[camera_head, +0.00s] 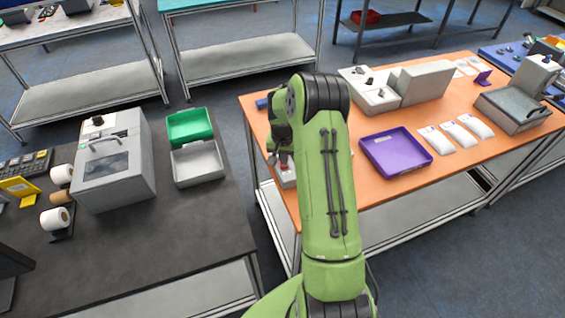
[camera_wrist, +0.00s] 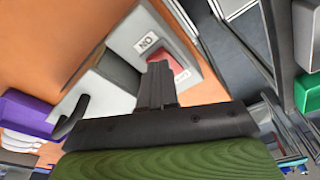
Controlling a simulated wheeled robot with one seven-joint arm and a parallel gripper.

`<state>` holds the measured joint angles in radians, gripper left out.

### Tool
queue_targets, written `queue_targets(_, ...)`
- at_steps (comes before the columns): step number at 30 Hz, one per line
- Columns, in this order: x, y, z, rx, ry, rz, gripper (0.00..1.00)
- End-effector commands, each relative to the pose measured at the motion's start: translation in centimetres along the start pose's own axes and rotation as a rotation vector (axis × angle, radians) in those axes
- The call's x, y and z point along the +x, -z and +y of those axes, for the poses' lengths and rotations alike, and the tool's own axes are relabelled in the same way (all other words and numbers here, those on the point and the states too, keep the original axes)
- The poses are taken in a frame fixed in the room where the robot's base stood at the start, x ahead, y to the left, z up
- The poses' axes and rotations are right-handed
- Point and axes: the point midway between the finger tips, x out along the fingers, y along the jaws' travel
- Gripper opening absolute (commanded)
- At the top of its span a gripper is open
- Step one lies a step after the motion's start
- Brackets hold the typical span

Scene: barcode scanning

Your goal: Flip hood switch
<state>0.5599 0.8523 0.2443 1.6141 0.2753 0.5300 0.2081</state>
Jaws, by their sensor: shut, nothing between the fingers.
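In the wrist view a grey switch box with a white front (camera_wrist: 125,65) stands on the orange table. It bears a red switch (camera_wrist: 162,53) between an "ON" label (camera_wrist: 147,42) and a second label (camera_wrist: 182,75), partly covered. My gripper (camera_wrist: 158,66) is shut and empty, its fingertips in front of the red switch. Whether they touch it I cannot tell. In the head view my green arm hides most of the box; a pale part of it (camera_head: 287,177) shows at the table's left edge.
A purple tray (camera_head: 396,152) lies on the orange table (camera_head: 370,205) right of my arm, with white packets (camera_head: 460,134) beyond. A grey machine (camera_head: 106,165), a green bin (camera_head: 190,127) and a grey bin (camera_head: 198,163) stand on the dark table at left.

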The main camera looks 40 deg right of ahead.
Motion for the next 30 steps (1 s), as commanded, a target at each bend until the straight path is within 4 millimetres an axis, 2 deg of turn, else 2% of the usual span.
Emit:
queue_targets(21, 1.1, -0.2, 0.0, 0.0, 0.0, 0.0, 0.0)
queue_targets(25, 0.6, -0.1, 0.0, 0.0, 0.0, 0.0, 0.0)
queue_targets(30, -1.1, 0.2, 0.0, 0.0, 0.0, 0.001, 0.0)
